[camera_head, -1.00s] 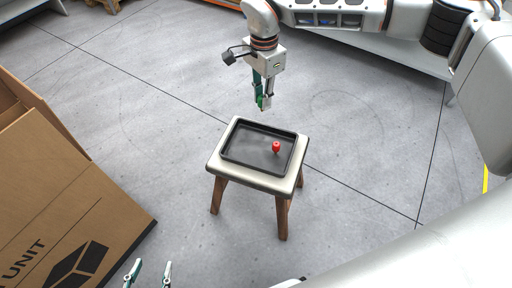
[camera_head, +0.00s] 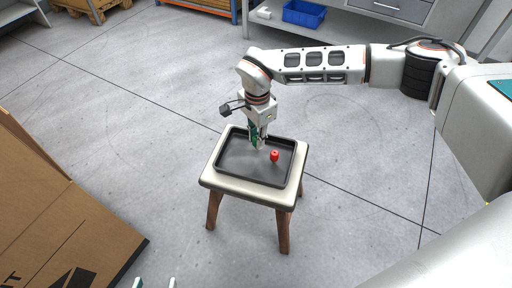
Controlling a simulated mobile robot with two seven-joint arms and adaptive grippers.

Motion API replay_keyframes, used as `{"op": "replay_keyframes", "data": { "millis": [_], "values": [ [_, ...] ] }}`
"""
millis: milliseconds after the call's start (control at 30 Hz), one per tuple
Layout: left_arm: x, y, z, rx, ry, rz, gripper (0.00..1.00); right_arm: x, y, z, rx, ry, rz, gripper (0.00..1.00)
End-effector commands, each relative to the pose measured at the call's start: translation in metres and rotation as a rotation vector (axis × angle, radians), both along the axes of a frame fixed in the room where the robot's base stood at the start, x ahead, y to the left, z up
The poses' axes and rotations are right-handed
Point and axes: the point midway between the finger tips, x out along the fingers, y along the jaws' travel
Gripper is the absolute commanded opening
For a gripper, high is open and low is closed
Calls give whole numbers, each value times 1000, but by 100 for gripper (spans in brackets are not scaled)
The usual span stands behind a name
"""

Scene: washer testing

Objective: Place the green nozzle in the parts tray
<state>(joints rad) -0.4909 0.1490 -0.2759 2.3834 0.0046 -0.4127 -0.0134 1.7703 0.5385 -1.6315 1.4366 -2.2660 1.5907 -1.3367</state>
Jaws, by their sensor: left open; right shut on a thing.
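A black parts tray (camera_head: 236,164) lies on a small stool with a pale seat. My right gripper (camera_head: 258,146) points down over the back part of the tray. It is shut on the green nozzle, which is small and mostly hidden between the fingers, so I cannot tell whether it touches the tray floor. A red part (camera_head: 274,156) stands in the tray, just right of and nearer than the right gripper. My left gripper (camera_head: 155,283) shows only its two fingertips at the bottom edge; they are apart, with nothing visible between them.
The stool (camera_head: 246,192) stands alone on a grey floor. A large cardboard box (camera_head: 62,225) fills the lower left. A blue bin (camera_head: 303,13) sits on a shelf at the back. The tray's left and front parts are bare.

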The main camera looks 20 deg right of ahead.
Motion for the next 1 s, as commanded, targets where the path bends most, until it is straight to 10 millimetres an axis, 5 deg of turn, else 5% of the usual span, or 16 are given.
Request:
{"op": "replay_keyframes", "data": {
  "millis": [267, 467, 733, 767, 800, 1000],
  "values": [
    [-4, -8, -7, -44, 13, 11, 45, -5, 0, -54, 1, 15, 0, 0],
    [6, -15, 11, -67, -24, 8, 45, -1, 0, -53, -1, 3, 0, 0],
    [8, -13, 11, -62, -26, 8, 45, -1, 0, -56, -1, 4, -1, 0],
    [7, -12, 10, -60, -24, 8, 45, -1, 0, -56, -1, 4, -1, 23],
    [7, -12, 8, -60, -22, 8, 45, -1, 0, -56, -1, 4, -1, 34],
    [2, -12, 2, -54, -6, 6, 45, -1, 0, -56, 0, 4, 0, 35]
  ]
}}
